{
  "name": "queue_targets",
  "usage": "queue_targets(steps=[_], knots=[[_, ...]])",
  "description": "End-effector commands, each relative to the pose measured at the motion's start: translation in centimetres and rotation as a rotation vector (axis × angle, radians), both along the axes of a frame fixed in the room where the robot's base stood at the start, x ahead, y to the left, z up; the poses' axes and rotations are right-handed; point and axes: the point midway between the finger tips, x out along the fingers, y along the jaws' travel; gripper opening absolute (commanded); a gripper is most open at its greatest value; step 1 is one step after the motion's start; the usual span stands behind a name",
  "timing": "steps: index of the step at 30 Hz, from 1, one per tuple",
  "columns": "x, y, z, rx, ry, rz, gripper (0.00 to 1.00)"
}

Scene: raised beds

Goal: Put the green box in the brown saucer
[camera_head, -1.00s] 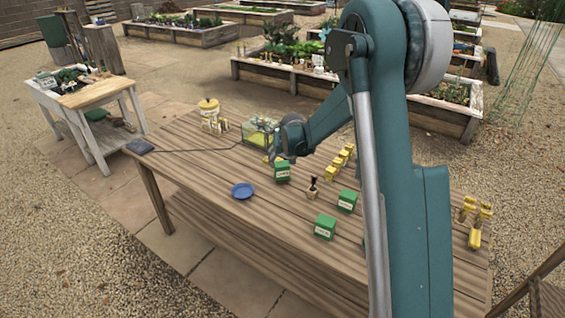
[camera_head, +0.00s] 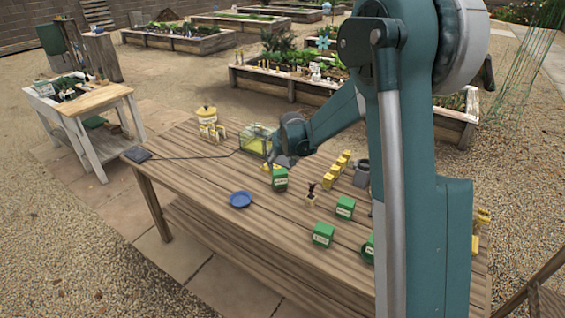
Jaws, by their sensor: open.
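Several green boxes with white labels stand on the wooden table: one by my gripper (camera_head: 280,180), one at the right (camera_head: 345,208), one nearer the front (camera_head: 323,235), and one partly hidden behind my arm (camera_head: 367,249). A small blue saucer (camera_head: 240,200) lies left of them and looks empty. I see no brown saucer; my arm hides part of the table. My gripper (camera_head: 282,162) is open, just above and behind the leftmost green box. Its fingers are small and hard to make out, and I cannot tell whether they touch the box.
Yellow blocks (camera_head: 338,165), a grey pot (camera_head: 362,173) and a small brush-like item (camera_head: 311,195) are at the right. The table's front left is clear.

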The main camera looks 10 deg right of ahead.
Motion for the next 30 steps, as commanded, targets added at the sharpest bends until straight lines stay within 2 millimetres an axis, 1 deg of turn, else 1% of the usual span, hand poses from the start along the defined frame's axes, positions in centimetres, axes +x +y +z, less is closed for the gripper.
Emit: queue_targets(steps=[11, 14, 17, 23, 30], knots=[[-0.1, 0.0, 0.1, 0.0, 0.0, 0.0, 0.57], [-0.4, 0.0, 0.5, 0.0, -0.001, 0.0, 0.57], [-1.0, 0.0, 1.3, 0.0, -0.002, 0.0, 0.57], [-3.5, 0.0, 4.0, 0.0, -0.007, 0.0, 0.57], [-7.8, 0.0, 8.1, -0.001, -0.016, -0.001, 0.57]])
